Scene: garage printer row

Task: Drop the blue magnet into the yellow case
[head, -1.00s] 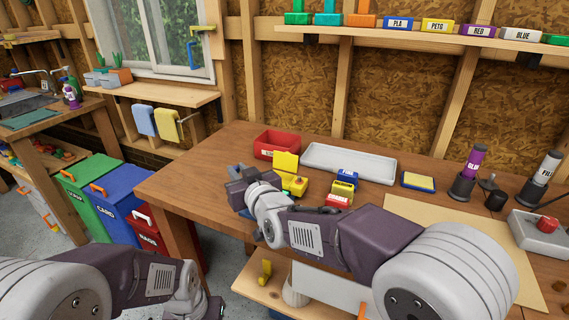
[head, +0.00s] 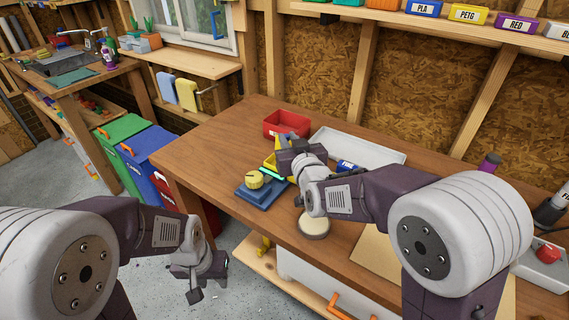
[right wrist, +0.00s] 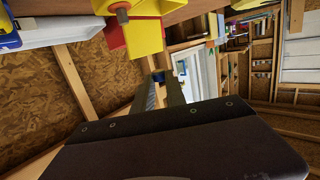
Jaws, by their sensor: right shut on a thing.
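My right gripper (right wrist: 163,88) is shut on a small blue piece (right wrist: 157,76), which looks like the blue magnet. In the head view my right gripper (head: 284,163) is over the table, and its own wrist hides what it holds. The yellow case (head: 268,161) is mostly hidden behind the right gripper in the head view. In the right wrist view the yellow case (right wrist: 146,38) shows at the top, close to the fingertips and apart from them. My left gripper (head: 208,275) hangs beyond the table's front edge, apparently open and empty.
A red bin (head: 286,124) and a pale tray (head: 357,148) stand behind the right gripper. A blue base with a yellow round top (head: 255,180) sits left of it. A round disc (head: 314,226) lies near the front edge. The table's left part is clear.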

